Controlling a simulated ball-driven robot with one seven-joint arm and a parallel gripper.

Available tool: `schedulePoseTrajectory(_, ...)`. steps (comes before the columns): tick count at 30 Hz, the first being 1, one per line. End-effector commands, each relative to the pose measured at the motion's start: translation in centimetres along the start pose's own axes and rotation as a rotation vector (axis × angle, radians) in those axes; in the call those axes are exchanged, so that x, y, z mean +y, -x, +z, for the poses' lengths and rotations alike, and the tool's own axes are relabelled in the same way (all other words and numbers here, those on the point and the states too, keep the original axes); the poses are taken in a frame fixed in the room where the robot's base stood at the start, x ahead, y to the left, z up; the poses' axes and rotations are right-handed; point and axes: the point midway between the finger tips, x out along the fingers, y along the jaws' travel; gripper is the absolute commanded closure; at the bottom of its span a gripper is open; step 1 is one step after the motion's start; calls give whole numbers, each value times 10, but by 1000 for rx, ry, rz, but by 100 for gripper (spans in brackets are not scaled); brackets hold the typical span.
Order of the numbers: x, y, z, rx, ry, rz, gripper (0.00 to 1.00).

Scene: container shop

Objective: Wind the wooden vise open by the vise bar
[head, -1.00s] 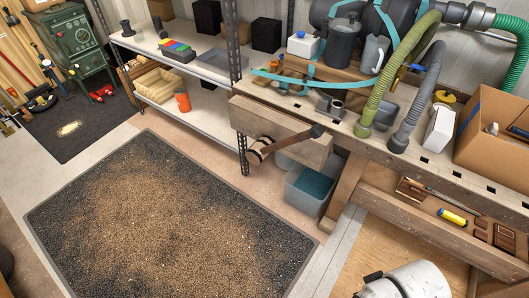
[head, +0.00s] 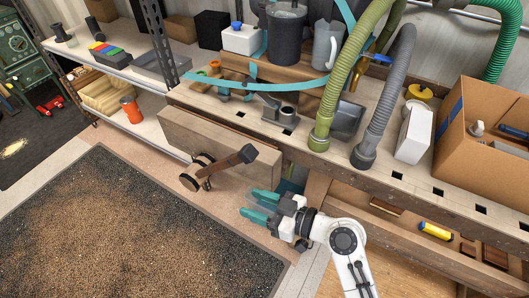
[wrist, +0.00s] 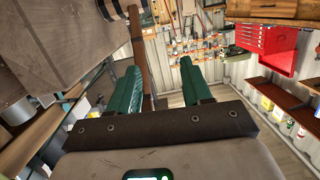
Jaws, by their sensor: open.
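The wooden vise (head: 210,136) is a broad wooden jaw board at the bench's front left. The brown vise bar (head: 228,164) sticks out from its dark screw hub (head: 192,180), sloping up to the right to a thicker dark end. My gripper (head: 250,205) has teal fingers, open and empty, pointing left, just below and right of the bar. In the wrist view the vise jaw (wrist: 60,45) fills the upper left. The bar (wrist: 141,55) runs lengthwise in the gap between my fingers (wrist: 158,75); the contact with it cannot be made out.
The workbench (head: 400,178) carries grey and green hoses, a cardboard box (head: 485,130) and a white bottle (head: 413,135). A shelf (head: 100,75) stands to the left. A dark mat (head: 130,235) lies on open floor in front. A lower bench shelf holds a yellow item (head: 434,231).

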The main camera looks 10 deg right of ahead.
Motion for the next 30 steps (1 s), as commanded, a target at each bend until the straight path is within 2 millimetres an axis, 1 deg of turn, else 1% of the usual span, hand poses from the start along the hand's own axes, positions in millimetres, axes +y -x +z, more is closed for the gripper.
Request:
schedulePoseTrajectory(1,9,-7,-5,58,13,7,51)
schedulePoseTrajectory(3,24,-9,-15,120,25,25,51)
schedulePoseTrajectory(5,34,-10,-21,151,31,38,51)
schedulePoseTrajectory(7,39,-11,-25,171,35,45,51)
schedulePoseTrajectory(11,41,-22,-30,175,35,46,51)
schedulePoseTrajectory(14,42,-37,-33,174,35,46,51)
schedulePoseTrajectory(21,45,-80,-40,173,35,47,51)
schedulePoseTrajectory(24,45,-95,-42,172,36,46,51)
schedulePoseTrajectory(27,46,-105,-43,171,35,48,51)
schedulePoseTrajectory(30,46,-111,-44,171,35,47,51)
